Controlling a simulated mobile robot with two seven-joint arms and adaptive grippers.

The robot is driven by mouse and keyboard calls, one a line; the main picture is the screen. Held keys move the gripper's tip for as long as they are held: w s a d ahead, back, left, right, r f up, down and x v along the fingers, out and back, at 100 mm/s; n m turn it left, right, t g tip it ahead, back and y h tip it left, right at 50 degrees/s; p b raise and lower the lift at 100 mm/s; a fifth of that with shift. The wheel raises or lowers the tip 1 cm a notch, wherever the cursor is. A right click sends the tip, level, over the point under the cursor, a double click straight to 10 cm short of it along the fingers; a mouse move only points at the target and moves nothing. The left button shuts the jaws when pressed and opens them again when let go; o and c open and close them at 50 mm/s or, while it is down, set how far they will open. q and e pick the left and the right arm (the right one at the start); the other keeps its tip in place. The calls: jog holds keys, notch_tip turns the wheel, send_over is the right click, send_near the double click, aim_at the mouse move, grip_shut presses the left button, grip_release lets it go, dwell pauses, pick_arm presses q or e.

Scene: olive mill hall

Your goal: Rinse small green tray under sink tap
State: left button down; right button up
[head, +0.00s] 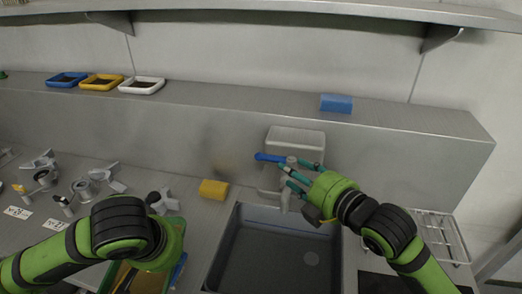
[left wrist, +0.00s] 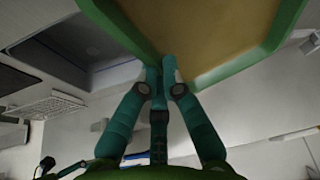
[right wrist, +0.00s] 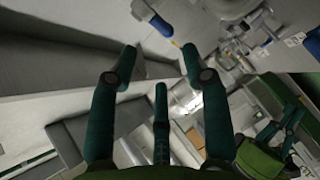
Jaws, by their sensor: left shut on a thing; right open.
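The small green tray (left wrist: 205,40) has a tan inner face and fills the top of the left wrist view. My left gripper (left wrist: 160,75) is shut on its green rim. In the head view, my left arm hides most of the tray and the left fingers. The tap (head: 285,196) stands behind the grey sink basin (head: 262,255), with a blue lever (head: 269,157) on top. My right gripper (head: 297,172) is open at the tap, its fingers near the lever. I cannot tell whether they touch it. No water shows.
A yellow sponge (head: 213,189) lies left of the sink. Metal parts (head: 88,184) and small cards crowd the left counter. Blue (head: 66,80), yellow (head: 101,82) and white (head: 141,86) trays and a blue block (head: 336,103) sit on the ledge. A wire rack (head: 440,232) stands right.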

aim_at(269, 157)
jog(key=p+x, duration=0.2)
jog(key=x, duration=0.8)
jog(key=shift+w+a+p, duration=0.25)
jog(key=shift+w+p, duration=0.05)
jog(key=shift+p, duration=0.05)
jog(key=shift+w+a+f, duration=0.15)
jog(key=shift+w, duration=0.05)
grip_shut()
